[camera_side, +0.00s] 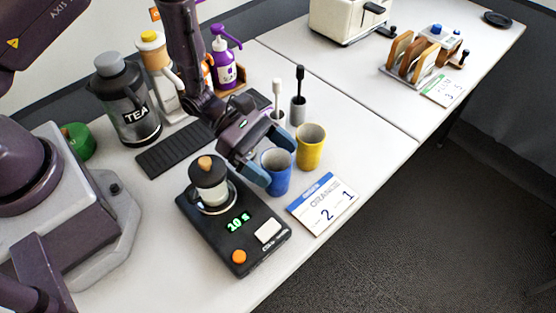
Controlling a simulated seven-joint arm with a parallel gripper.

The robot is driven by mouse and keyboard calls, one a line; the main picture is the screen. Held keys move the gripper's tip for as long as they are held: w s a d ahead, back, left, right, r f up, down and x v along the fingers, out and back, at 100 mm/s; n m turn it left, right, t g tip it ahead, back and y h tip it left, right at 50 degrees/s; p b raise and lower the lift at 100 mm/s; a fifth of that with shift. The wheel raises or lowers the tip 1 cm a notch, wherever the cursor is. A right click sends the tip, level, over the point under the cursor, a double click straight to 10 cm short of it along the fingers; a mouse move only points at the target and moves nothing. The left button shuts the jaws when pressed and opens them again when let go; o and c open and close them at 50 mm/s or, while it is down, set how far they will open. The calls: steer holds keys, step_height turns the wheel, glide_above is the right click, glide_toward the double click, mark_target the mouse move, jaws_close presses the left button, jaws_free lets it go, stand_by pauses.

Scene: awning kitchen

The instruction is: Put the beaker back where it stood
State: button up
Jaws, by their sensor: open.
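A blue beaker (279,181) stands upright on the white counter, right of the black scale. My gripper (269,157) is open, with its blue fingertips on either side of the blue beaker's upper part. I cannot tell whether the fingers touch it. A yellow beaker (311,148) stands upright just behind and to the right of the blue one.
The black scale (252,228) reads "10 s" or similar and carries a cork-topped jar (209,180). A card (323,205) lies right of the blue beaker. Two brushes (298,108) stand behind. A black slatted mat (178,148), tea jug (127,103) and bottles are at the left.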

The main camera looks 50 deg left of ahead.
steer(key=v, duration=1.1)
steer(key=s+r+m+g+y, duration=0.2)
steer(key=s+r+m, duration=0.1)
steer(key=r+m, duration=0.35)
steer(key=s+r+m+g+y, duration=0.2)
steer(key=s+r+m+g, duration=0.15)
steer(key=r+m, duration=0.35)
steer(key=s+a+r+m+t+y, duration=0.2)
steer(key=a+r+m+t+y, duration=0.1)
steer(key=r+m+t+y, duration=0.1)
steer(key=s+a+r+m+t+y, duration=0.3)
steer(key=a+r+m+y, duration=0.1)
steer(key=r, duration=0.3)
steer(key=shift+s+a+t+y, duration=0.25)
steer(key=shift+s+t+y, duration=0.1)
steer(key=shift+y, duration=0.15)
